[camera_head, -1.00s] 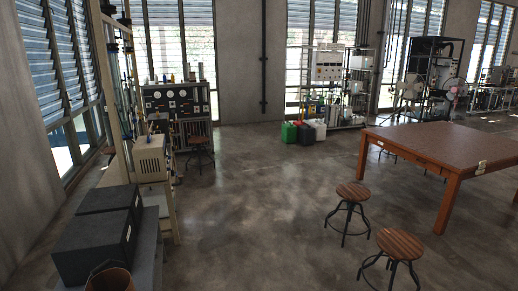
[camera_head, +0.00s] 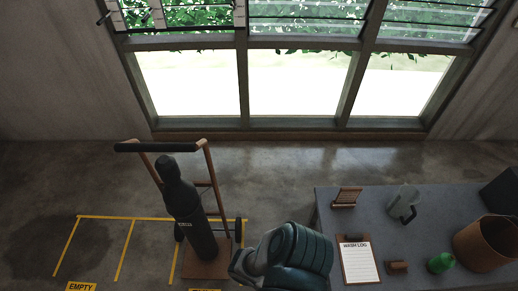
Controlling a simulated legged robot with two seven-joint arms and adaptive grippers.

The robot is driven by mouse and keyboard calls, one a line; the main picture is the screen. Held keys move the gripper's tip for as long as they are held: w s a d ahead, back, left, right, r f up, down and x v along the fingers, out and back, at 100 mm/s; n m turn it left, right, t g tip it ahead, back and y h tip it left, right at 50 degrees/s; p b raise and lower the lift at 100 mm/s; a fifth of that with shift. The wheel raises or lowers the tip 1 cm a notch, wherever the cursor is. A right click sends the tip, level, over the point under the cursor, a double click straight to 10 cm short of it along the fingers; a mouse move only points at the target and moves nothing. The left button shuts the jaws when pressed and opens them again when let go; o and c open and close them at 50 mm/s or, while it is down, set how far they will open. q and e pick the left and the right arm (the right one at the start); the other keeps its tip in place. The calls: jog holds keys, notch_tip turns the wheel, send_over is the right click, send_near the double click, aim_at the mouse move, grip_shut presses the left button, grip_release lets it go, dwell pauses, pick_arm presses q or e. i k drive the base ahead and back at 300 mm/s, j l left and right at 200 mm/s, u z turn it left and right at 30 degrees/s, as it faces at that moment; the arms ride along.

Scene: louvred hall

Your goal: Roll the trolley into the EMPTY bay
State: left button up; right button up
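The trolley (camera_head: 205,165) has an orange-brown frame, a black handle bar and a brown base plate. It carries a dark gas cylinder (camera_head: 186,210) and stands, leaning slightly, over the rightmost yellow-outlined bay in the head view. An EMPTY label (camera_head: 81,287) lies on the floor below the leftmost bay (camera_head: 65,246). No cylinder stands in that bay. A dark teal rounded part of my own arm shows at bottom centre, right of the trolley. I cannot make out either gripper's fingers.
Right of the trolley, a grey bench (camera_head: 340,200) holds a WASH LOG clipboard (camera_head: 357,262), a clear jug (camera_head: 403,203), a green item (camera_head: 440,262) and a brown bucket (camera_head: 485,243). Another floor label (camera_head: 205,289) is cut off below. Windows line the back. Floor left of the trolley is clear.

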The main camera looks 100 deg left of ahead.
aim_at(207, 257)
jog(key=u, duration=4.3)
jog(key=l+z, duration=0.2)
jog(key=l, duration=0.2)
